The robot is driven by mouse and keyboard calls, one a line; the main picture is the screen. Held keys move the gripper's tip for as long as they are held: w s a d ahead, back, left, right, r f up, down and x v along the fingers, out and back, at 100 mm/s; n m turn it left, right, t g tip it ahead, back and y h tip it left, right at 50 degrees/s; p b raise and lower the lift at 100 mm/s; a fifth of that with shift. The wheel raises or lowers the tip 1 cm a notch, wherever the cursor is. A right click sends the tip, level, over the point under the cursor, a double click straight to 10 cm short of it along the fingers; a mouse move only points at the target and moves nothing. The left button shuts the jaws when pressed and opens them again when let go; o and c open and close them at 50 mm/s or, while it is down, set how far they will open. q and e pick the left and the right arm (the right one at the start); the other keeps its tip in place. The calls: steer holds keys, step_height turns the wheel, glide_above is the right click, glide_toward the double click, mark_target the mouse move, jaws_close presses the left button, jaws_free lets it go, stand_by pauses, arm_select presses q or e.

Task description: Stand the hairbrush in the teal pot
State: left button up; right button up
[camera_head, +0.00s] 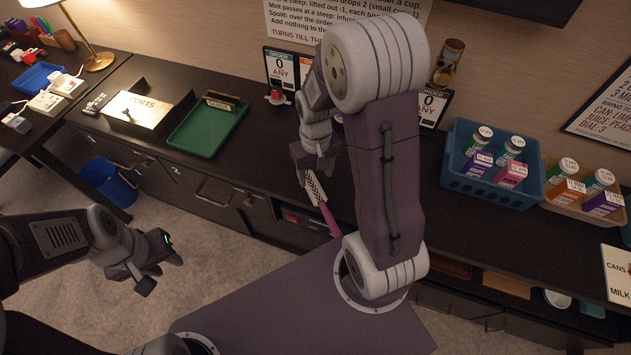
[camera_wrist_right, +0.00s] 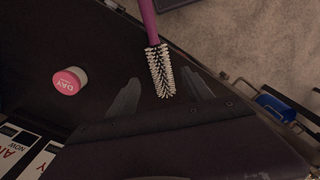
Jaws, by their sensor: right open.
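The hairbrush (camera_head: 329,218) has a magenta-purple handle and a head with pale bristles. It is at the dark counter's front edge, its handle pointing toward me. My right gripper (camera_head: 311,178) is open above the bristled end. In the right wrist view, the hairbrush's bristled head (camera_wrist_right: 161,73) reaches between the spread fingers, which show a gap on both sides. My left gripper (camera_head: 160,270) is open and empty, away from the counter above the floor. I cannot make out a teal pot; my right arm hides part of the counter.
A green tray (camera_head: 209,128) and a sorting box (camera_head: 140,108) stand left on the counter. A blue basket (camera_head: 452,168) with bottles and boxes and a tan basket (camera_head: 560,205) stand right. A pink-capped jar (camera_wrist_right: 70,80) is near the right gripper. A blue bin (camera_head: 110,180) stands on the floor.

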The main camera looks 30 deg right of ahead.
steer(key=s+a+r+t+p, duration=0.1)
steer(key=s+a+r+p, duration=0.2)
steer(key=s+r, duration=0.3)
steer(key=shift+s+a+r+n, duration=0.2)
steer(key=shift+a+r+n, duration=0.15)
steer(key=shift+a, duration=0.5)
steer(key=shift+s+f, duration=0.1)
steer(key=shift+f, duration=0.25)
steer(key=shift+c, duration=1.4)
